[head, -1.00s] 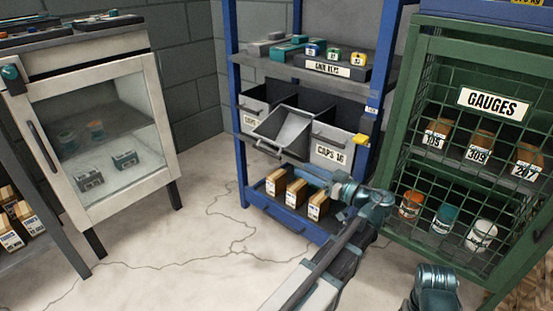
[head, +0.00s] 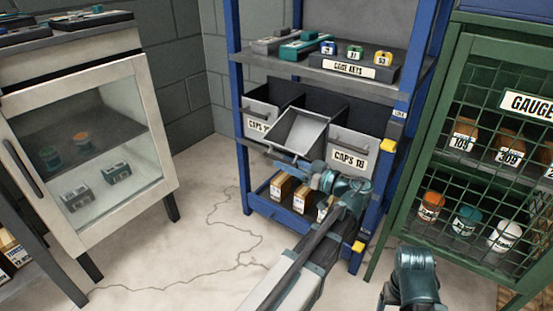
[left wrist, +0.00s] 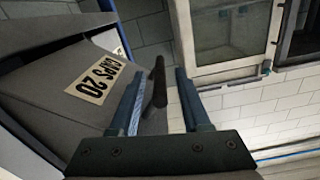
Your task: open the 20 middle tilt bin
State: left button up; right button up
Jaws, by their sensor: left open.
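The middle tilt bin (head: 297,133) is a grey bin in the blue rack, tipped outward with its inside showing. Its front, labelled CAPS 20 (left wrist: 95,80), shows in the left wrist view. Its dark bar handle (left wrist: 159,84) lies between my left gripper's fingers (left wrist: 160,74), which are apart and not closed on it. In the head view my left gripper (head: 284,160) is at the lower front edge of this bin and partly covers it. Part of my right arm shows at the lower right, but its fingers are not seen.
Closed bins flank it on the left (head: 258,118) and right, labelled CAPS 18 (head: 350,157). A code keys shelf (head: 345,68) is above; small boxes (head: 282,186) stand below. A green mesh gauges cabinet (head: 440,150) is right, a glass-door cabinet (head: 90,150) left. Floor between is clear.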

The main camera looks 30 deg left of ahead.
pick_arm(q)
jog(key=shift+c, duration=0.2)
grip_shut()
jog(key=shift+s+a, duration=0.1)
jog(key=shift+s, duration=0.1)
dwell(1.1)
